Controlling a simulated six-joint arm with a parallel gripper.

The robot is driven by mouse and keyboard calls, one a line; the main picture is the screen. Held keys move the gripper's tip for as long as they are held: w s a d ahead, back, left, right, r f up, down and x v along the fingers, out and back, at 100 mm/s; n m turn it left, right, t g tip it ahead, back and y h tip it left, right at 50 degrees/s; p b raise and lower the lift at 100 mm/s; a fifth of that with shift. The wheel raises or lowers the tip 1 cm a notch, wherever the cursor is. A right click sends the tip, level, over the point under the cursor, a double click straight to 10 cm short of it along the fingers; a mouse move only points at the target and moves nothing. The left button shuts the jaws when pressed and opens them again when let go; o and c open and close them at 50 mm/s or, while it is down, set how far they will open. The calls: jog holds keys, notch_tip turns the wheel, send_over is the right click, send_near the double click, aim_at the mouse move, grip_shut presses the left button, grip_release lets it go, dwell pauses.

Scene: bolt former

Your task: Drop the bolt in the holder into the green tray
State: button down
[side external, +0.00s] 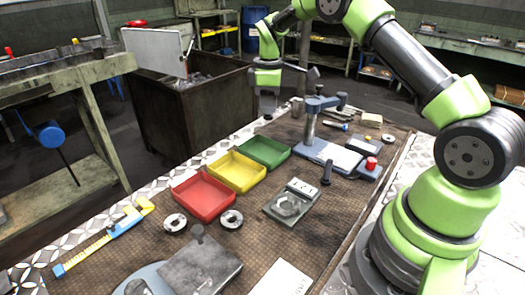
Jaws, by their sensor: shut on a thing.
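The green tray (264,152) sits on the brown mat, at the far end of a row of three trays, and no bolt shows in it. My gripper (268,108) is above the table, just behind and above the green tray in the picture. It points down and is shut on a bolt, which is too small and dark to make out between the fingers. A blue stand with a post (311,122) is to the right of the tray; I cannot tell whether it is the holder.
A yellow tray (237,171) and a red tray (204,196) adjoin the green one. A grey block with a round recess (289,205), two metal rings (231,219) and a yellow-blue caliper (103,240) lie nearer. A dark bin (195,110) stands behind the table.

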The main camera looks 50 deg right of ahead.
aim_at(268, 119)
jog(key=shift+f, duration=2.75)
jog(key=c, duration=1)
grip_release()
